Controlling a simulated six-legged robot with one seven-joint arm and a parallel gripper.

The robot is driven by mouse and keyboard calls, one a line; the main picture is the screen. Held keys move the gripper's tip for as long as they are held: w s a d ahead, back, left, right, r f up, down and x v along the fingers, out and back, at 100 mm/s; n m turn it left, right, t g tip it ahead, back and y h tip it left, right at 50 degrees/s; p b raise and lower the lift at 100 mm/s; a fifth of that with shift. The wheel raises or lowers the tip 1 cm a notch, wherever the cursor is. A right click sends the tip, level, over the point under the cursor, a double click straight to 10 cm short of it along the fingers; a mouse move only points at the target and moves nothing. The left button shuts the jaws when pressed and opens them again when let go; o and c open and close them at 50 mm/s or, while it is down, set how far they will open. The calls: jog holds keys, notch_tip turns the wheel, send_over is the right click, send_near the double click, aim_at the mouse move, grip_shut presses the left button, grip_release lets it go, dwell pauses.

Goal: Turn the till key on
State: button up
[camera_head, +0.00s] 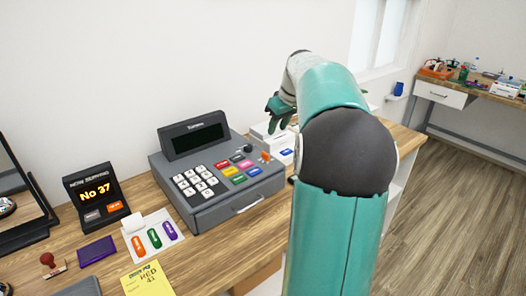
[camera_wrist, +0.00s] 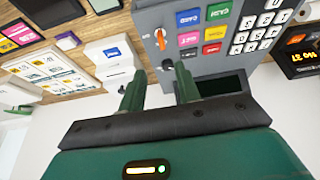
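The grey till (camera_head: 226,212) stands on the wooden counter, its display dark. On the right part of its top panel is a small orange piece (camera_head: 265,157), which looks like the till key; in the wrist view it shows as an upright orange piece (camera_wrist: 160,39) on the grey panel. A dark round knob (camera_wrist: 167,63) sits close to it. My gripper (camera_head: 279,122) hangs above and behind the till's right side, not touching it. In the wrist view its two green fingers (camera_wrist: 159,74) are apart with nothing between them.
A white box (camera_wrist: 110,57) lies beside the till. A lit order display (camera_head: 95,194), a tray with coloured tags (camera_head: 169,232), a stamp (camera_head: 50,263) and a yellow note (camera_head: 148,280) stand or lie left of the till. A wall rises behind the counter.

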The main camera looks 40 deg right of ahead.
aim_at(266, 153)
jog(key=x, duration=1.3)
jog(key=shift+a+f, duration=0.15)
jog(key=shift+a, duration=0.05)
grip_shut()
